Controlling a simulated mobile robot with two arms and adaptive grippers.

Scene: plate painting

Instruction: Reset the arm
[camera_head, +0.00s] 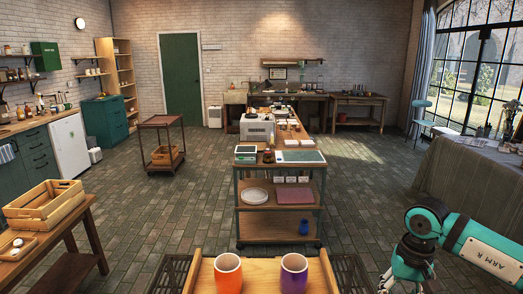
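My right arm (478,247), teal and white and marked "ARM R", comes in from the right edge. It bends down at a dark and teal joint (425,221) toward the lower right of the head view. Its lower end, with my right gripper (389,283), is at the bottom edge and partly cut off, so I cannot tell its fingers' state. It is right of and apart from an orange cup (228,274) and a purple cup (293,274). My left arm and gripper are not in view.
The cups stand upright on a wooden tray (260,272) at the bottom centre. Ahead is a shelved workbench (280,229) with a plate. A wooden crate (45,205) is on a left table. A cloth-covered table (470,180) is at right. Tiled floor (180,225) is clear between.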

